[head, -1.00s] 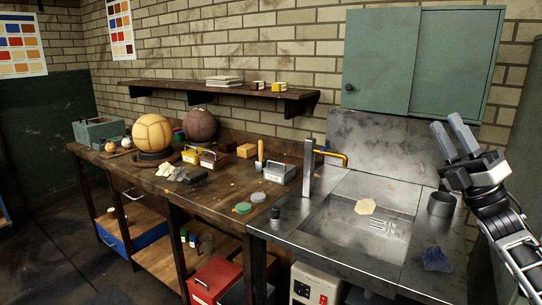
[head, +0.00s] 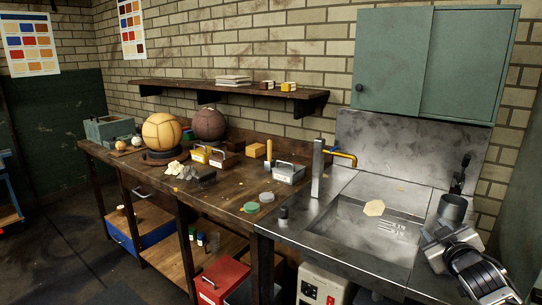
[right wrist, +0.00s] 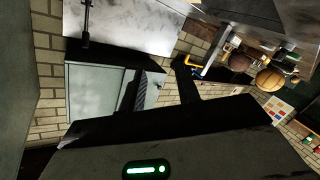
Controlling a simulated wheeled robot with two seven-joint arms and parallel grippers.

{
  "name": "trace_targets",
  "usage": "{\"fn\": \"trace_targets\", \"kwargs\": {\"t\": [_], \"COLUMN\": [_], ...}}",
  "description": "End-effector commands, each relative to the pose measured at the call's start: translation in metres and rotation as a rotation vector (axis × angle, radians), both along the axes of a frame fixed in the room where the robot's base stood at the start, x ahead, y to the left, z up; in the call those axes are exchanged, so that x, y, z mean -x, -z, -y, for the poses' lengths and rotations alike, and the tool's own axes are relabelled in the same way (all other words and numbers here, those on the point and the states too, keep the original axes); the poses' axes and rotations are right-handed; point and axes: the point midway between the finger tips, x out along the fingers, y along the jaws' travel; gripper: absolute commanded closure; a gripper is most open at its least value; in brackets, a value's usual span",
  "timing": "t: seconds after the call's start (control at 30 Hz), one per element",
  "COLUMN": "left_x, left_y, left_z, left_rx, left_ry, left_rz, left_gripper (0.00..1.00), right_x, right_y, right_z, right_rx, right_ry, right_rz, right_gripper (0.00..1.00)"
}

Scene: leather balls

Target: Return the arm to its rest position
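My right gripper (head: 460,174) is at the right side of the steel sink counter in the head view. That view is turned sideways and looks past the fingers at the wall and cabinet. My left gripper and arm are not in view.
A green wall cabinet (head: 430,60) hangs above the steel sink counter (head: 330,258) with its yellow-spouted tap (head: 343,157). A tan ball (head: 161,132) and a brown ball (head: 208,124) stand on the wooden bench (head: 225,200). A shelf (head: 225,89) is above.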

Motion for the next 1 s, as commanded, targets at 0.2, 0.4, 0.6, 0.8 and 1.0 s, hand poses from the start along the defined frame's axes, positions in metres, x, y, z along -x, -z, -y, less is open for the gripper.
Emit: {"fn": "trace_targets", "kwargs": {"t": [0.2, 0.4, 0.6, 0.8, 1.0], "left_x": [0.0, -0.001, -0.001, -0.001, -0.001], "left_y": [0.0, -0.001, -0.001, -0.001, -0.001], "left_z": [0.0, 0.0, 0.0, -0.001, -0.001], "left_rx": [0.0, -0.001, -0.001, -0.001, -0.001], "left_ry": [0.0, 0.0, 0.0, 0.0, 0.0], "left_rz": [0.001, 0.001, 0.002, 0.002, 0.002], "left_gripper": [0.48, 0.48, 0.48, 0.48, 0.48], "right_x": [0.068, 0.167, 0.269, 0.321, 0.325], "right_y": [0.116, 0.198, 0.236, 0.242, 0.242], "right_z": [-0.089, -0.172, -0.236, -0.262, -0.264], "right_rx": [-0.125, -0.289, -0.461, -0.553, -0.561], "right_ry": [-0.11, -0.175, -0.18, -0.159, -0.157], "right_rz": [-0.167, -0.324, -0.457, -0.52, -0.524], "right_gripper": [0.67, 0.67, 0.67, 0.67, 0.67]}}
